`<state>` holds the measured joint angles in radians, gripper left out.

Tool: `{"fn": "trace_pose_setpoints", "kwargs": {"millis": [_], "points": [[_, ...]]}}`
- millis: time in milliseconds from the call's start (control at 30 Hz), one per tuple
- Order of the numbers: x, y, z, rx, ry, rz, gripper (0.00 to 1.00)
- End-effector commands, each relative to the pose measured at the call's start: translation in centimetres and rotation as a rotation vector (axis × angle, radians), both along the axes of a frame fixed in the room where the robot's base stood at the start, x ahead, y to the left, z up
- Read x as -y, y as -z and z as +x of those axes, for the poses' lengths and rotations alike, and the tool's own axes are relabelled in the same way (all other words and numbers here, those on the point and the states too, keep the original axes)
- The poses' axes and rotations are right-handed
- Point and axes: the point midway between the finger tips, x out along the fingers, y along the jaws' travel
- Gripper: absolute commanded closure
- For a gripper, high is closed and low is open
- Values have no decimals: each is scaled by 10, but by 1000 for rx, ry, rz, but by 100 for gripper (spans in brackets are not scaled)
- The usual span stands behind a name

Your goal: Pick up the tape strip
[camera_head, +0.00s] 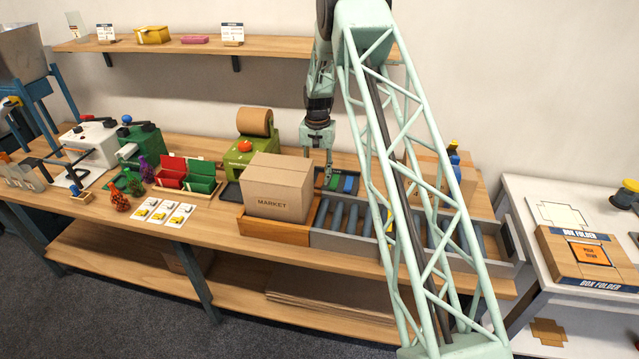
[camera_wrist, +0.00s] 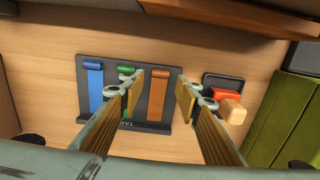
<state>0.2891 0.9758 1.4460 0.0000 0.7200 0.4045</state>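A dark tray (camera_wrist: 103,61) in the wrist view holds three strips side by side: a blue strip (camera_wrist: 95,90), a green strip (camera_wrist: 126,71) and a brown tape strip (camera_wrist: 158,90). My gripper (camera_wrist: 162,82) is open and empty. In this view its fingers appear on either side of the brown strip, with the left finger covering part of the green one. In the head view my gripper (camera_head: 318,163) points down at the tray, where the blue strip (camera_head: 348,184) and green strip (camera_head: 334,182) show. The brown strip cannot be made out there.
A cardboard market box (camera_head: 279,188) stands in a wooden frame in front of the tray, beside a roller conveyor (camera_head: 352,217). A green tape dispenser (camera_head: 241,158) with a brown roll stands to the left.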

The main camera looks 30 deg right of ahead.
Motion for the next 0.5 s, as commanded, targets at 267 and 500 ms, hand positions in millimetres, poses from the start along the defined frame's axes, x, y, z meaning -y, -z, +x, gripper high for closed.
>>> {"fn": "trace_pose_setpoints", "kwargs": {"millis": [267, 500], "points": [[0, 22, 0, 0, 0, 0, 69], [0, 24, 0, 0, 0, 0, 69]]}}
